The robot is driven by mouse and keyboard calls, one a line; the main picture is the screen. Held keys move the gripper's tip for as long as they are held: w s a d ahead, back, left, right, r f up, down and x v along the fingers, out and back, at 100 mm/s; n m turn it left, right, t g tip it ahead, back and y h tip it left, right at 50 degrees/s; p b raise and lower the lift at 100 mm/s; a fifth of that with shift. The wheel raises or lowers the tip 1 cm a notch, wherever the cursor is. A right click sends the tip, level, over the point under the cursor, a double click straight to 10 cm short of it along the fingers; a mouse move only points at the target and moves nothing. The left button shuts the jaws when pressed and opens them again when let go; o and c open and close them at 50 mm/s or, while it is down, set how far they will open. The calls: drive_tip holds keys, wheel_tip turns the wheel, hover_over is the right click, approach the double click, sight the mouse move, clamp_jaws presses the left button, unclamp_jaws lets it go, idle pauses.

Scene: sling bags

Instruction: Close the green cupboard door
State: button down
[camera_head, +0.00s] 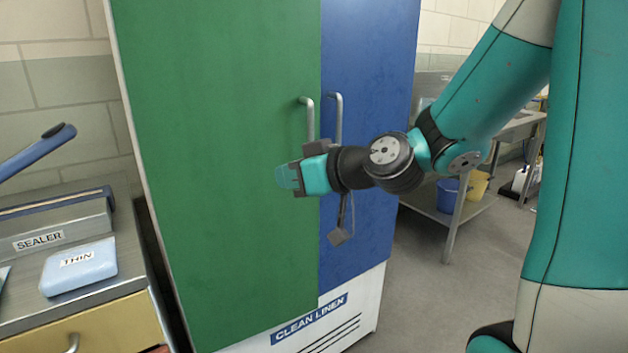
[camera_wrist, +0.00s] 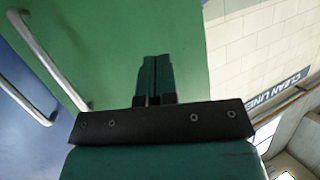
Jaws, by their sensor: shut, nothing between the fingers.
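The green cupboard door (camera_head: 225,150) is the left door of a tall cupboard and stands beside the blue door (camera_head: 370,110). My gripper (camera_head: 284,177) is shut and empty in front of the green door, left of and below the handle. In the wrist view its fingers (camera_wrist: 154,80) lie together against the green surface (camera_wrist: 130,35). I cannot tell whether they touch it.
The blue door has its own bar handle (camera_head: 336,118). At left a counter holds a sealer (camera_head: 60,230) and a pale blue box (camera_head: 78,268). At right a metal table (camera_head: 445,208) has blue and yellow buckets (camera_head: 476,186) under it. Grey floor (camera_head: 425,300) is clear between.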

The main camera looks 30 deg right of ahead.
drive_tip(key=w+d+f+m+t+h+b, duration=0.25)
drive_tip(key=d+m+t+h, duration=0.4)
drive_tip(key=d, duration=0.85)
drive_tip(key=w+d+n+g+h+p, duration=0.1)
drive_tip(key=w+p, duration=1.1)
drive_tip(key=w, duration=0.1)
drive_tip(key=shift+w+d+n, duration=0.15)
drive_tip(key=shift+w+n, duration=0.1)
drive_tip(key=shift+n, duration=0.1)
drive_tip(key=shift+g, duration=0.25)
drive_tip(key=w, duration=0.1)
drive_tip(key=w+n+y, duration=0.1)
drive_tip(key=w, duration=0.1)
drive_tip(key=w+y, duration=0.1)
drive_tip(key=shift+w+d+r+n+b, duration=0.2)
drive_tip(key=shift+r+n+b, duration=0.1)
drive_tip(key=shift+b, duration=0.1)
drive_tip(key=shift+a, duration=0.1)
